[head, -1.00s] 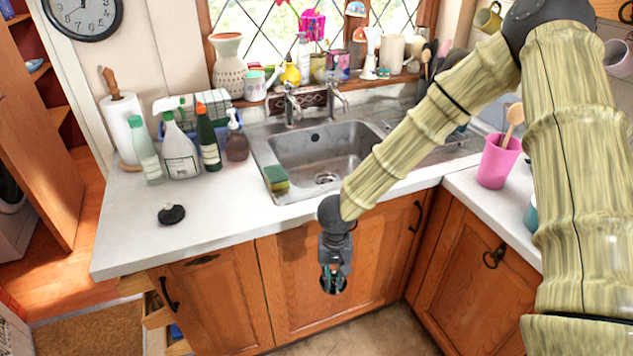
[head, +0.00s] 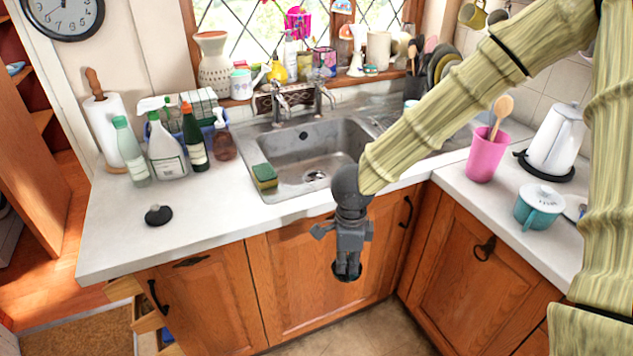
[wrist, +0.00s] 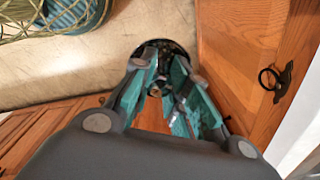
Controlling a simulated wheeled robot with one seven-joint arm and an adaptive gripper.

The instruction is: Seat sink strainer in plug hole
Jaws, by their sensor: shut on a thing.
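The sink strainer (wrist: 182,50) is a dark round disc with a small knob at its middle. In the wrist view it sits between the fingertips of my gripper (wrist: 157,88), which is shut on it by the knob. In the head view my gripper (head: 347,268) points down in front of the cupboard doors, below the counter's front edge. Only part of the dark strainer (head: 344,279) shows under the fingers there. The plug hole (head: 314,175) shows as a round metal drain in the floor of the steel sink (head: 300,148), behind and above my gripper.
A green and yellow sponge (head: 264,176) stands at the sink's left front rim. A black round stopper (head: 158,215) lies on the left counter. Bottles (head: 168,152) stand behind it. Taps (head: 318,98) rise at the sink's back. A pink cup (head: 486,155) stands on the right counter.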

